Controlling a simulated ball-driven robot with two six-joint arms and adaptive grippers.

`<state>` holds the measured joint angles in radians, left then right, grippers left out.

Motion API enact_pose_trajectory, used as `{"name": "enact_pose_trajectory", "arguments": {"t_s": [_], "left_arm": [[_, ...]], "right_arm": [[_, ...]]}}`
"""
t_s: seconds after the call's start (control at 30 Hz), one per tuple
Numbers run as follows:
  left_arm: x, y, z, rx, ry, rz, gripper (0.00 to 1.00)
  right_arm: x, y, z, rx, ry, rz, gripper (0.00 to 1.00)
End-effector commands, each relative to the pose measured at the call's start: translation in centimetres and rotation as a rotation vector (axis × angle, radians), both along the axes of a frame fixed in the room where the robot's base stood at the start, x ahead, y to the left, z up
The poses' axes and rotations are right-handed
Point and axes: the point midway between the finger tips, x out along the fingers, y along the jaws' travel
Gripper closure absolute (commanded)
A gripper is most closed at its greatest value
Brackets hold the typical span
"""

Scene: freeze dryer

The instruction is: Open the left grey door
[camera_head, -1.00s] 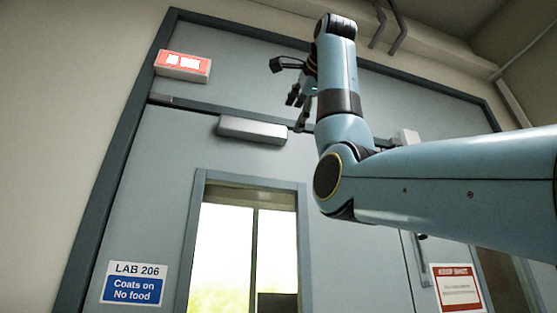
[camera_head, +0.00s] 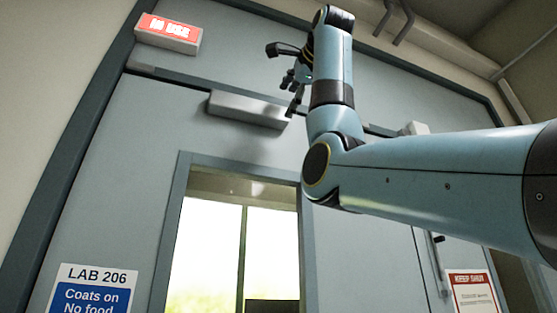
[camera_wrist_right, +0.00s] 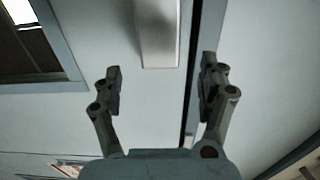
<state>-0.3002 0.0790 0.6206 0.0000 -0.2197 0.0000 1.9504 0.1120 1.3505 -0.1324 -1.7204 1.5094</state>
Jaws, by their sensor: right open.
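The left grey door (camera_head: 120,150) fills the left and middle of the head view. It has a tall window (camera_head: 205,240) and looks closed. A light grey box (camera_head: 248,108) is fixed along its top edge. My right gripper (camera_head: 282,78) is raised high near the right end of this box. In the right wrist view the right gripper (camera_wrist_right: 161,72) is open and empty, its two fingers apart. The grey box (camera_wrist_right: 157,30) shows beyond and between the fingers; contact cannot be seen. My left gripper is in neither view.
A LAB 206 sign (camera_head: 92,290) is on the door. A lit red sign (camera_head: 168,33) is above it. At right are an upright bar handle (camera_head: 433,260) and a red-and-white notice (camera_head: 473,292). Pipes (camera_head: 393,22) run near the ceiling. My right arm crosses the right side.

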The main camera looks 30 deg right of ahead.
Motion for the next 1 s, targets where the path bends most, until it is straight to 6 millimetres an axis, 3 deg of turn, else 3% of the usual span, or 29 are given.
{"name": "enact_pose_trajectory", "arguments": {"t_s": [0.17, 0.33, 0.53, 0.77, 1.0], "left_arm": [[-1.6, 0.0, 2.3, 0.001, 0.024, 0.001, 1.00], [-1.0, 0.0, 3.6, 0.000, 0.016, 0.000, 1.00], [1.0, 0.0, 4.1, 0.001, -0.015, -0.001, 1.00], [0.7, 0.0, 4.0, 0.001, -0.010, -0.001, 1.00], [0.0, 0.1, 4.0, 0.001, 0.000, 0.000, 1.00]], "right_arm": [[3.7, -1.0, 0.4, 0.000, 0.005, -0.001, 0.24], [6.1, -1.5, 0.3, 0.000, 0.003, -0.001, 0.24], [7.2, -1.8, 0.1, 0.000, 0.001, -0.001, 0.24], [7.2, -1.8, 0.0, 0.000, 0.000, -0.001, 0.24], [7.2, -1.8, 0.0, 0.000, 0.000, -0.001, 0.55]]}}
